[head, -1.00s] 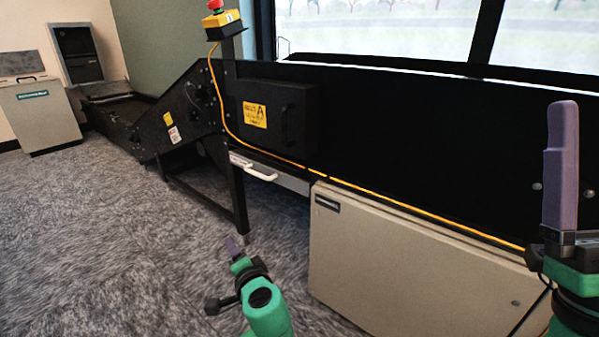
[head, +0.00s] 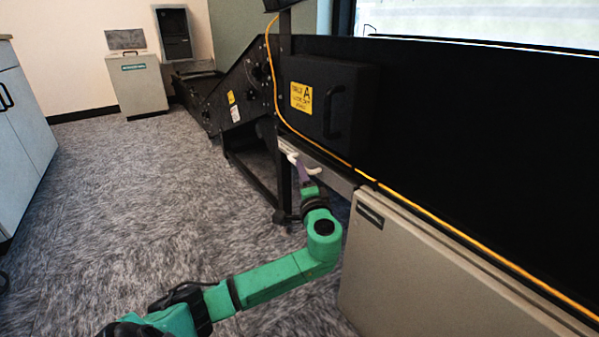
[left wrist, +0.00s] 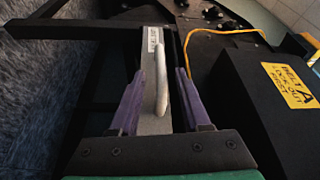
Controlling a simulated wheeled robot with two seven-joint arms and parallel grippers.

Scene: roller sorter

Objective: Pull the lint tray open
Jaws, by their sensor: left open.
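The lint tray (left wrist: 152,122) shows as a narrow grey metal front with a small label, set under the black machine's side. Its white bar handle (left wrist: 161,80) stands out from that front, and its end also shows in the head view (head: 288,149). My left gripper (head: 302,167) is at the handle. In the left wrist view its two purple fingers (left wrist: 158,88) are apart, one on each side of the handle, with visible gaps. In the head view the gripper partly hides the handle and tray front. My right gripper is not in view now.
A black box with a handle and yellow lockout label (head: 301,97) juts out above the tray. A beige cabinet (head: 420,270) stands to the right of my left arm. A black machine leg (head: 284,180) is close by. The carpet (head: 130,210) to the left is clear.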

